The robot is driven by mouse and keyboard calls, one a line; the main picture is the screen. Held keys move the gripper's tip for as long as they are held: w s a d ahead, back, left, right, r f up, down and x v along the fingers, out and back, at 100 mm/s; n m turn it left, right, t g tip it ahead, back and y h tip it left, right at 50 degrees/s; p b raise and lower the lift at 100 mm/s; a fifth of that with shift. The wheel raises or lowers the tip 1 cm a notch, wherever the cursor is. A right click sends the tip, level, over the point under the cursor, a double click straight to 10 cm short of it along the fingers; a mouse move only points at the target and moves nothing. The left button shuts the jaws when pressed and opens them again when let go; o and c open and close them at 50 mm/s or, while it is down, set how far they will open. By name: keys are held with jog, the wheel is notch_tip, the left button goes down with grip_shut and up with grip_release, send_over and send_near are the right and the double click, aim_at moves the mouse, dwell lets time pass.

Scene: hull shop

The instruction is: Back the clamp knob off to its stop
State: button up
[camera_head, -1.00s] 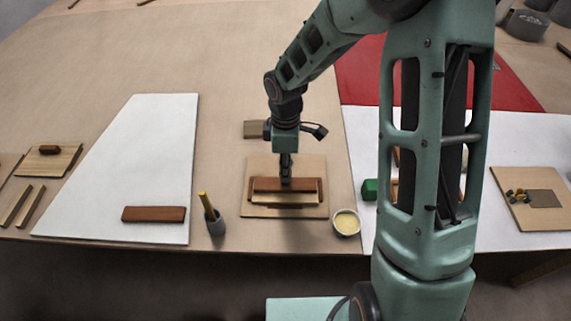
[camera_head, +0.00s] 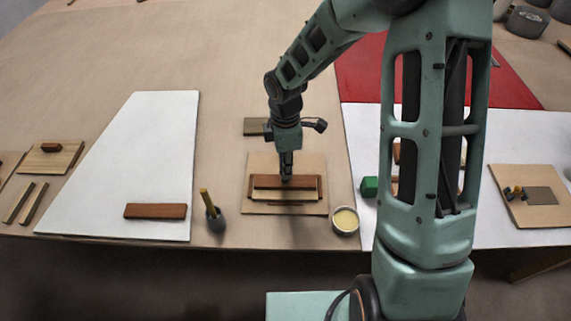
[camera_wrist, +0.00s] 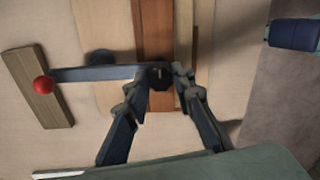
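The clamp knob (camera_wrist: 160,76) is a small dark round piece with a pale mark on top, over a reddish-brown wooden strip in the wrist view. A dark bar (camera_wrist: 100,74) runs left from beside it to a red ball (camera_wrist: 42,85). My gripper (camera_wrist: 162,80) has its fingertips close on both sides of the knob and looks shut on it. In the head view my gripper (camera_head: 286,180) points down onto the brown-framed wooden fixture (camera_head: 262,209), and it hides the knob there.
A grey cup (camera_head: 216,222) with a yellow-handled tool stands left of the fixture, and a round tub (camera_head: 345,221) stands right. A green block (camera_head: 369,186) lies beyond the tub. A white panel (camera_head: 125,150) with a brown block (camera_head: 155,211) lies left.

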jog(key=o, duration=0.4)
notch_tip(320, 180, up, 12)
jog(key=shift+r, duration=0.1)
dwell(0.4)
dwell(0.3)
